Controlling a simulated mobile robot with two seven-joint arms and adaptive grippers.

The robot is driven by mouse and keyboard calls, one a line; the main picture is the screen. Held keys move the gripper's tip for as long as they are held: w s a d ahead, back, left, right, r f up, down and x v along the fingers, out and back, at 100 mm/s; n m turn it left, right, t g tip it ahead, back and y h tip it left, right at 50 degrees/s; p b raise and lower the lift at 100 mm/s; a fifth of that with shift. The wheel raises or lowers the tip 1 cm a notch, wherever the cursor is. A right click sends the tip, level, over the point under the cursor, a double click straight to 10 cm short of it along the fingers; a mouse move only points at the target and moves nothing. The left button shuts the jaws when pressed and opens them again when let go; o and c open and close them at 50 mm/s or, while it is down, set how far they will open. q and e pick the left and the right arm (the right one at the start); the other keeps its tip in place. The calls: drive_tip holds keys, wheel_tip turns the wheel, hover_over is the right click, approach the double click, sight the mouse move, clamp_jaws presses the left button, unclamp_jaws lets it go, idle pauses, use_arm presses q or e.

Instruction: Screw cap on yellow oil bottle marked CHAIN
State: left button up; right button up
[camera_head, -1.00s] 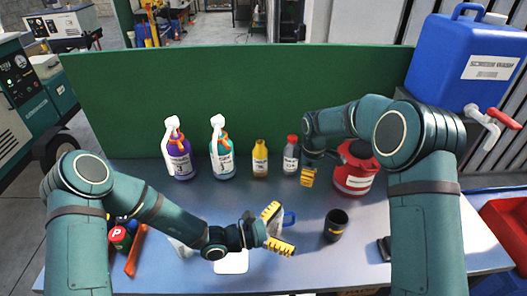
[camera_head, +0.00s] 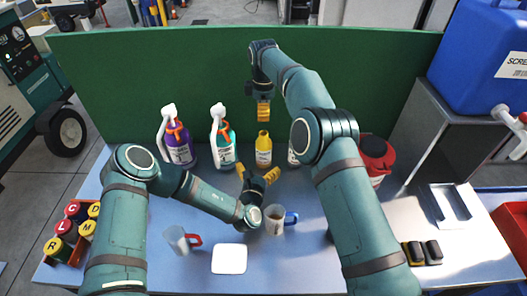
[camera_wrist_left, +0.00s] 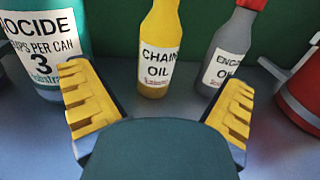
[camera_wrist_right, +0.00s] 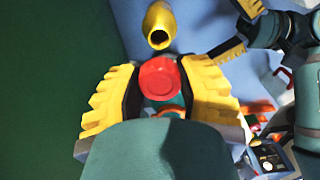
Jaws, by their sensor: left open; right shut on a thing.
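The yellow bottle (camera_head: 263,152) stands upright and uncapped near the back of the table. Its CHAIN OIL label (camera_wrist_left: 157,66) faces me in the left wrist view. My left gripper (camera_head: 257,174) is open in front of the bottle, low over the table, its fingers spread and apart from it. My right gripper (camera_head: 264,110) points down above the bottle. In the right wrist view it is shut on a red cap (camera_wrist_right: 160,78). The open mouth of the bottle (camera_wrist_right: 159,39) shows just beyond the cap, apart from it.
A grey bottle with a red top (camera_wrist_left: 230,50) stands right of the yellow one, mostly behind my right arm. A teal spray bottle (camera_head: 224,155) stands left, beside a purple one (camera_head: 180,152). A red can (camera_head: 377,153) is right. A blue-handled mug (camera_head: 275,219) sits in front.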

sight(264, 142)
idle(0.3)
use_arm(q)
drive_tip(key=w, duration=0.4)
drive_tip(key=w+d, duration=0.1)
drive_tip(key=w, duration=0.3)
drive_tip(key=w+d, duration=0.1)
drive_tip(key=w, duration=0.3)
drive_tip(key=c, duration=1.6)
